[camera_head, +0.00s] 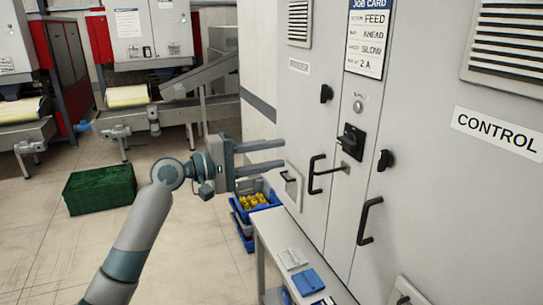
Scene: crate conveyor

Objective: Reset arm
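My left arm (140,225) comes in from the lower left and reaches up toward the grey cabinets. My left gripper (282,154) is open, with its two long dark fingers apart, one above the other, pointing right. Nothing shows between the fingers. The fingertips appear in front of the cabinet face, left of a black door handle (314,175); I cannot tell the exact gap to the cabinet. My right gripper and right arm are not in view.
Grey cabinets (420,110) with handles and a job card (369,36) fill the right. A narrow bench (268,233) stands below, beside stacked blue crates (236,208). A green crate (100,189) sits on the floor, with machines (145,35) behind. Floor between is clear.

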